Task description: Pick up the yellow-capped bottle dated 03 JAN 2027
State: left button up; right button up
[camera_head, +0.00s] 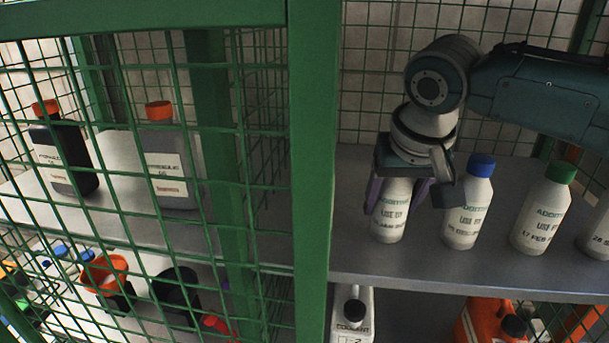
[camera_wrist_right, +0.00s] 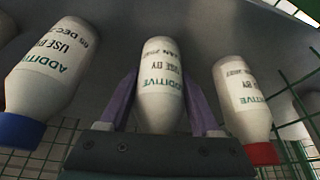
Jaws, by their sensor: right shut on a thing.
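My right gripper (camera_head: 396,196) reaches down from above with its purple fingers on either side of a white bottle (camera_head: 390,222). It is shut on this bottle, which appears to stand upright on the grey shelf (camera_head: 450,273). The label reads ADDITIVE, USE BY, with a JAN date partly legible; the full date is not clear. The cap is hidden by the gripper in both views. The right wrist view shows the same bottle (camera_wrist_right: 160,68) between the fingers (camera_wrist_right: 158,98). My left gripper is not in view.
A blue-capped bottle (camera_head: 467,208) stands close to the right, then a green-capped bottle (camera_head: 541,215). A red-capped bottle (camera_wrist_right: 240,95) shows on the other side in the wrist view. A green post (camera_head: 312,150) and mesh (camera_head: 240,120) stand left. Containers sit on the lower shelf.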

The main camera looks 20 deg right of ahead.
grip_shut()
